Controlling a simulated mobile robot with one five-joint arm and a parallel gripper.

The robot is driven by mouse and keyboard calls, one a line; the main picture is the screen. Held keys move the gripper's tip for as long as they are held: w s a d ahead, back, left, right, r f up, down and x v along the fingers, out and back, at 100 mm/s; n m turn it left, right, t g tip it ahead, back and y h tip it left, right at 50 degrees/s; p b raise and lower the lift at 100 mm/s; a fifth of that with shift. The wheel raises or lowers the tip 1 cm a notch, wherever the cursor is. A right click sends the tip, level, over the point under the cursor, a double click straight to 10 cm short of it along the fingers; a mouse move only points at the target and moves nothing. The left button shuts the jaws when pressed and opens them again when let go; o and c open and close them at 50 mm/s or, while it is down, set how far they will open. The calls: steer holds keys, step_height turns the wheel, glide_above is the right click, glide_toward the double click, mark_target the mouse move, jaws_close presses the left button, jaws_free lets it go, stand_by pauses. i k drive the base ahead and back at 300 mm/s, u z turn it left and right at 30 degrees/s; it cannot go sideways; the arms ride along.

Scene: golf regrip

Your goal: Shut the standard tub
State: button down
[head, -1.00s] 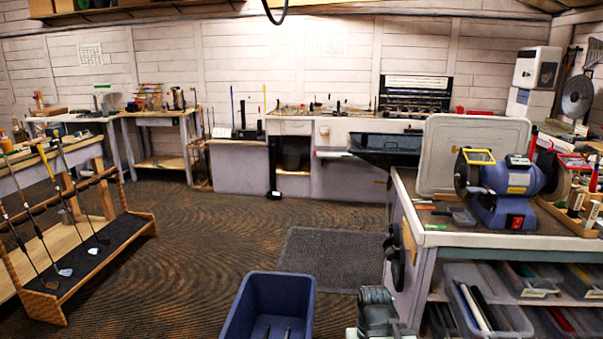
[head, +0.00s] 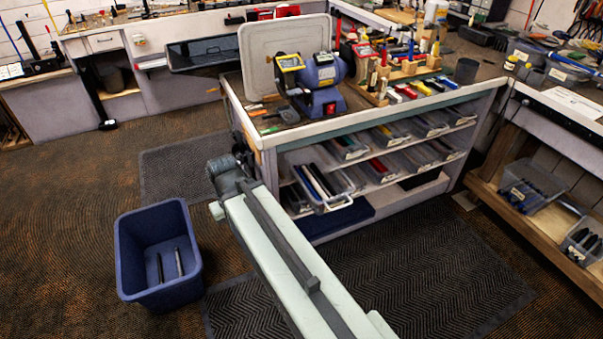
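Clear tubs with pale labels stand in rows on the shelves under the workbench. One clear tub (head: 333,204), holding dark and white grips, sticks out past the front of the lower shelf at the left end. The labels are too small to read, so I cannot tell by name which is the standard tub. My arm reaches up from the bottom of the view, and its dark end with my gripper (head: 227,172) is left of the jutting tub, apart from it in the picture. The fingers cannot be made out.
The workbench (head: 292,133) carries a blue grinder (head: 322,80) and a grey panel (head: 262,45). Dark mats (head: 430,270) cover open floor in front of the shelves.

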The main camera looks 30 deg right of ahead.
mark_target(325, 186)
steer(key=z, duration=2.15)
steer(key=k, duration=0.4)
steer(key=u, duration=1.9)
